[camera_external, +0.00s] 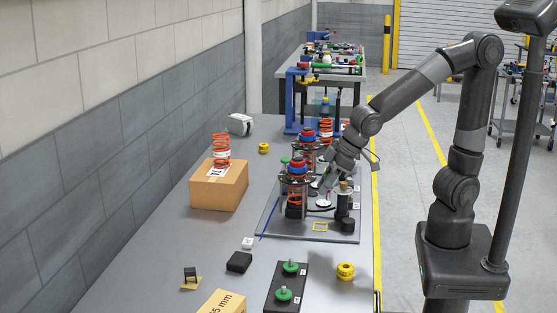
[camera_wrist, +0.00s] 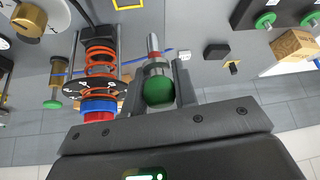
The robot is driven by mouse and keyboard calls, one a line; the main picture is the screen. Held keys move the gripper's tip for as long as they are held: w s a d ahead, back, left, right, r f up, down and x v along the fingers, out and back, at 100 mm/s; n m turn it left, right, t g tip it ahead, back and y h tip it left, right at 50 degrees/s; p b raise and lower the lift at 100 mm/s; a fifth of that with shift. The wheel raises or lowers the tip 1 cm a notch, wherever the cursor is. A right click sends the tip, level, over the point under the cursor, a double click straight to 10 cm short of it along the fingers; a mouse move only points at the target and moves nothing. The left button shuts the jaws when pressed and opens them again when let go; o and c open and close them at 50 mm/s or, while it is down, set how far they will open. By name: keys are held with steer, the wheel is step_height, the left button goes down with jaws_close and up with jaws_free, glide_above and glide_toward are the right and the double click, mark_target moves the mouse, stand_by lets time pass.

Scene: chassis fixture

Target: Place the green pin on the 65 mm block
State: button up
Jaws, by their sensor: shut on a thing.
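My gripper (camera_external: 324,180) is over the fixture plate, among its spring assemblies. In the wrist view, my gripper (camera_wrist: 160,72) is shut on the green pin (camera_wrist: 158,92). The pin has a round green knob near the palm and a grey metal shaft pointing away between the fingers. In the external view the held pin is too small to make out clearly. A cardboard block (camera_external: 222,302) with a printed label ending in "5 mm" stands at the bottom edge, partly cut off.
A black holder (camera_external: 271,293) carries two other green-knobbed pins (camera_external: 290,267). Spring assemblies (camera_external: 293,190) with red and blue caps stand close to my gripper. A larger cardboard box (camera_external: 232,195) bears an orange spring. A black block (camera_external: 239,262) and yellow part (camera_external: 345,271) lie nearby.

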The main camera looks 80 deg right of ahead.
steer(key=w+a+r, duration=0.3)
steer(key=w+a, duration=0.3)
steer(key=a, duration=0.1)
steer(key=w+a+r, duration=0.2)
steer(key=w+a, duration=0.4)
steer(key=a, duration=0.1)
glide_above(233, 299)
steer(key=shift+n, duration=0.3)
step_height(233, 299, down, 6)
steer(key=shift+s+f, duration=0.1)
steer(key=shift+f, duration=1.9)
steer(key=shift+d+f, duration=0.1)
steer(key=shift+f, duration=0.05)
steer(key=o, duration=1)
steer(key=v, duration=1.2)
steer(key=shift+d, duration=0.1)
